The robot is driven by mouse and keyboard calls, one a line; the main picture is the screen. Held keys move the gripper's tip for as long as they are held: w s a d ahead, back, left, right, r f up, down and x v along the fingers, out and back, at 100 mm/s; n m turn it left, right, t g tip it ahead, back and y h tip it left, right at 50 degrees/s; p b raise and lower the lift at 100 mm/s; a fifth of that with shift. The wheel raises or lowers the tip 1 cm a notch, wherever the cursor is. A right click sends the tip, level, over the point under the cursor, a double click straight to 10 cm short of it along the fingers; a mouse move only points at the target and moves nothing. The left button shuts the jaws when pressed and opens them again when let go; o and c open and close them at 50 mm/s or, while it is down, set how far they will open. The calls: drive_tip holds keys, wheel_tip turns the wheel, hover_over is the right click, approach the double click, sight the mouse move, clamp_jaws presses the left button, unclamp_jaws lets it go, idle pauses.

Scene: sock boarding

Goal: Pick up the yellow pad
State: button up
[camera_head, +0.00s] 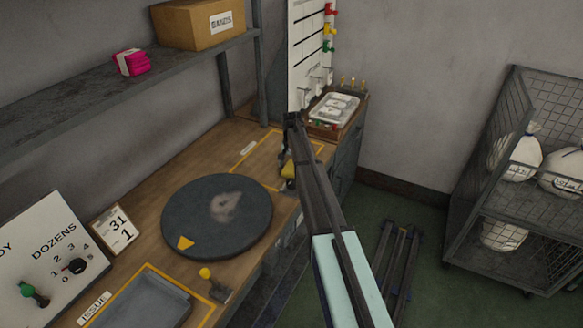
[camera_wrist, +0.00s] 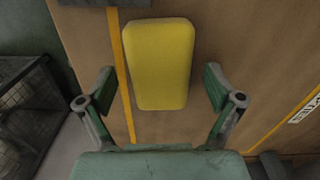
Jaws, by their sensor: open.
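The yellow pad (camera_wrist: 158,62) is a rounded rectangular block lying on the wooden worktop, across or beside an orange-yellow line. In the wrist view it sits ahead of and between the two fingers of my gripper (camera_wrist: 160,92), which is open and empty. Both fingers appear clear of the pad's sides. My gripper (camera_head: 291,120) is mostly hidden behind my arm there.
A dark round turntable (camera_head: 218,216) with a yellow triangle lies left of the pad on the bench. A tray (camera_head: 334,108) stands at the bench's far end. A grey tray (camera_head: 150,304) and a yellow-knobbed lever (camera_head: 206,274) are nearer. A wire cage (camera_head: 510,215) with white sacks stands right.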

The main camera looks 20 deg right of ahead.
sight(291, 166)
drive_tip(key=shift+f, duration=0.2)
drive_tip(key=c, duration=1.1)
drive_tip(key=shift+c, duration=0.2)
drive_tip(key=shift+r, duration=0.1)
wheel_tip(291, 166, up, 20)
drive_tip(key=b, duration=0.5)
drive_tip(key=shift+o, duration=0.2)
drive_tip(key=shift+a, duration=0.1)
